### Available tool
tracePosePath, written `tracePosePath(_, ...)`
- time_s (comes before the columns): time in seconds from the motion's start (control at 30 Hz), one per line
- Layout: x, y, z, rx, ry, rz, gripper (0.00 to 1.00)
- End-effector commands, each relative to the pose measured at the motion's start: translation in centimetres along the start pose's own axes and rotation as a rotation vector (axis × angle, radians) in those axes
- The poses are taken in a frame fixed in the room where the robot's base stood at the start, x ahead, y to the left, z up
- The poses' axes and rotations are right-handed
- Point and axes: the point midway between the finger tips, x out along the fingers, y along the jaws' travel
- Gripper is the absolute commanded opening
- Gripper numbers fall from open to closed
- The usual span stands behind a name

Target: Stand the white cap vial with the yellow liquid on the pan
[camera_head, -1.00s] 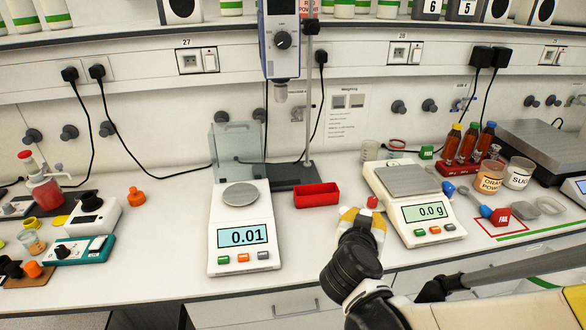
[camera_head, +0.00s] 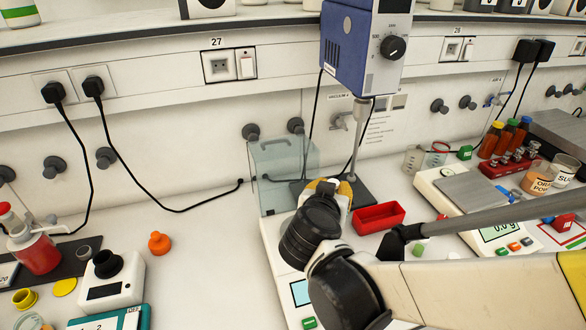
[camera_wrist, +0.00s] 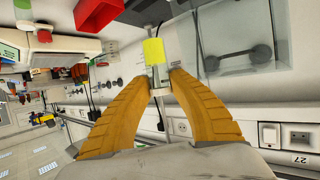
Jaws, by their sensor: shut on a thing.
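In the wrist view, which is turned upside down, my gripper (camera_wrist: 161,84) has its two yellow fingers shut on the white cap end of the vial. The vial's yellow liquid (camera_wrist: 154,51) shows beyond the fingertips, clear of the fingers. In the head view my gripper (camera_head: 328,186) is over the left balance (camera_head: 276,240), beside its glass shield (camera_head: 283,172). The fingertips and vial are hidden there. My arm covers the balance's round pan and part of its display. The glass shield (camera_wrist: 238,38) also shows right of the vial in the wrist view.
A red tray (camera_head: 379,218) and the blue stirrer (camera_head: 350,50) on its stand are close by on the right. A second balance with a square pan (camera_head: 481,191) is farther right. An orange stopper (camera_head: 160,243) lies on the bench to the left, with free room around it.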

Motion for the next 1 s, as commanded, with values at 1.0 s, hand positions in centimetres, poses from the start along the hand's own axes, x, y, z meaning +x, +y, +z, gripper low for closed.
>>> tracePosePath(1.0, 1.0, -6.4, 8.5, 0.0, 0.0, 0.0, 0.0)
